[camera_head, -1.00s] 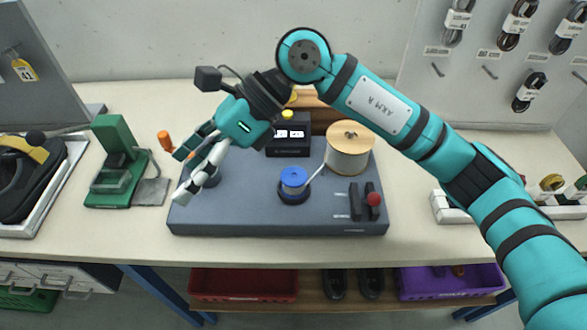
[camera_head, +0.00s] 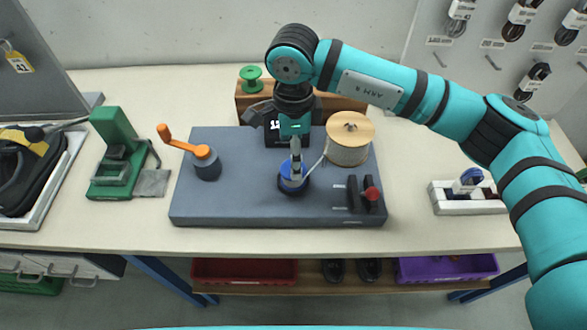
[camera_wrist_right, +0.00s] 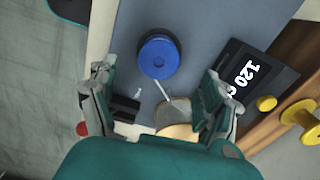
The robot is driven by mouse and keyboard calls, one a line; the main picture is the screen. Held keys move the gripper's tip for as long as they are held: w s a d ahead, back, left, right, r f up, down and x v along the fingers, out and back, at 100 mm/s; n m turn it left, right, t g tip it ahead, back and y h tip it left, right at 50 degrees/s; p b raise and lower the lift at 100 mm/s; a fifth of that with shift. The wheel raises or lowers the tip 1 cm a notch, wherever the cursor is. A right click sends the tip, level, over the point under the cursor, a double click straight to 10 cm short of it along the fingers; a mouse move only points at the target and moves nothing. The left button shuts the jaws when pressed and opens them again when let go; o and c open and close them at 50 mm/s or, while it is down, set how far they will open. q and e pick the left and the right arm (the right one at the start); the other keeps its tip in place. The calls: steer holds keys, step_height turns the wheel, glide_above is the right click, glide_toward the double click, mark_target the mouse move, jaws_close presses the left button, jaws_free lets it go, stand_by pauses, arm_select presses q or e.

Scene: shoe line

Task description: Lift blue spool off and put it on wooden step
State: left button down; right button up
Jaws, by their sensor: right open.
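The blue spool (camera_head: 292,182) sits upright on a dark round holder on the grey base board (camera_head: 230,212); it also shows in the right wrist view (camera_wrist_right: 159,58). A pale thread runs from it toward the large wooden reel (camera_head: 348,140). My right gripper (camera_head: 294,158) points down above the spool and partly hides it. In the right wrist view its fingers (camera_wrist_right: 160,82) are spread and empty, with the spool just ahead of the gap. The wooden step (camera_head: 345,105) stands behind the board with a green spool (camera_head: 251,77) on it. My left gripper is not in view.
An orange crank (camera_head: 180,143) stands left on the board. A black display box (camera_head: 272,130) is behind the gripper. A red-knobbed lever (camera_head: 371,194) is at right front. A yellow spool (camera_wrist_right: 300,120) is on the step. A white rack (camera_head: 455,205) holds another blue spool (camera_head: 468,180).

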steer(key=shift+f, duration=0.6)
steer(key=f, duration=0.1)
steer(key=f+p, duration=0.2)
steer(key=f, duration=0.1)
steer(key=shift+s+d+f, duration=0.1)
steer(key=shift+d, duration=0.15)
steer(key=shift+f, duration=0.55)
steer(key=c, duration=1.4)
steer(key=shift+r, duration=0.15)
